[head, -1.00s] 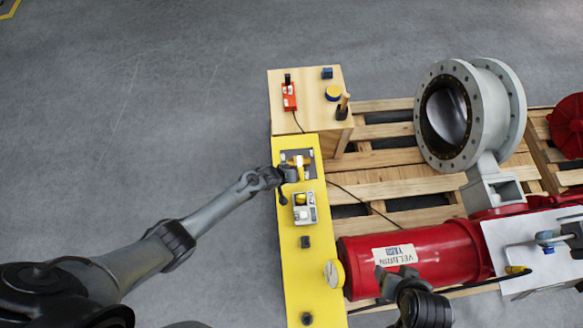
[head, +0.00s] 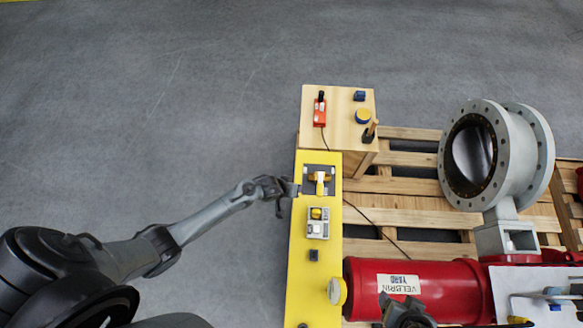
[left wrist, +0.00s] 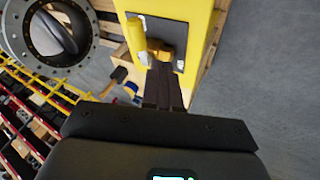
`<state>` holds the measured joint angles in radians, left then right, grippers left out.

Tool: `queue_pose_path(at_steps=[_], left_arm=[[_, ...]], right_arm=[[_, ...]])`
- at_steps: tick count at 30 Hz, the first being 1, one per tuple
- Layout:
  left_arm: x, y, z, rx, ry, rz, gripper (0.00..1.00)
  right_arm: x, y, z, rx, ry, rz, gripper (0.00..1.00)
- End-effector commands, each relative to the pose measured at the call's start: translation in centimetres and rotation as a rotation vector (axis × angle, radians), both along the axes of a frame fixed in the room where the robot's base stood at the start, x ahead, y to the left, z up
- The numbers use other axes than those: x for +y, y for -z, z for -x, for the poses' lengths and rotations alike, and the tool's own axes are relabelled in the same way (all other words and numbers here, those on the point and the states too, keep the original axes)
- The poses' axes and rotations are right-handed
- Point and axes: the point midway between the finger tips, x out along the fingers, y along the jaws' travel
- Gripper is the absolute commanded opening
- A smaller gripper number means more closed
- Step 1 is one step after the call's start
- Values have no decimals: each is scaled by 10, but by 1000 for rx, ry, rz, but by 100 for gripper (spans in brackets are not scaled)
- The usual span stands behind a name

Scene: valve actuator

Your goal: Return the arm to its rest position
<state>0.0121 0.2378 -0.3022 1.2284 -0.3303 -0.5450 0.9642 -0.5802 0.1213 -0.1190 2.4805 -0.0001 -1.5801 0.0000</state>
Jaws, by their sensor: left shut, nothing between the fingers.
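My left arm reaches in from the left in the head view. Its gripper (head: 291,189) is at the left edge of the yellow panel (head: 304,266), just left of the small yellow-handled valve (head: 319,179) on its dark plate. In the left wrist view my left gripper (left wrist: 163,85) shows its dark fingers together and empty, with the yellow handle (left wrist: 135,38) and brass fitting beyond them. From this angle I cannot tell the exact gap. My right gripper (head: 404,308) is at the bottom, above the red cylinder; its jaws are unclear.
A grey switch box (head: 317,223) and a round knob (head: 337,291) sit lower on the panel. A wooden box (head: 340,110) with a red device (head: 319,112) stands behind. A flanged valve (head: 495,155) and red cylinder (head: 440,288) are right. Floor at left is clear.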

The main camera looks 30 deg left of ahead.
Motion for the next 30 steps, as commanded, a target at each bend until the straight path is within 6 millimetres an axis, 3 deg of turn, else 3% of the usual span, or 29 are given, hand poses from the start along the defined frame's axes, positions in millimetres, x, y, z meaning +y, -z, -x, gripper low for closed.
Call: queue_pose_path(at_steps=[8, 14, 21, 26, 30], left_arm=[[6, -24, 15, 0, 0, 0, 0], [7, -19, 29, 21, -1, 0, 0], [-9, 2, 87, 86, -9, 35, 0], [-28, -34, 112, 59, -40, 56, 0], [-26, -87, 127, 36, -26, -16, 0]], right_arm=[[0, -8, 0, 0, -1, 0, 68], [0, -8, 0, 1, -1, 0, 68], [0, -8, 0, 1, -1, 0, 68], [1, -8, 0, 0, -1, -2, 68], [1, -8, 0, 1, 0, -1, 68]])
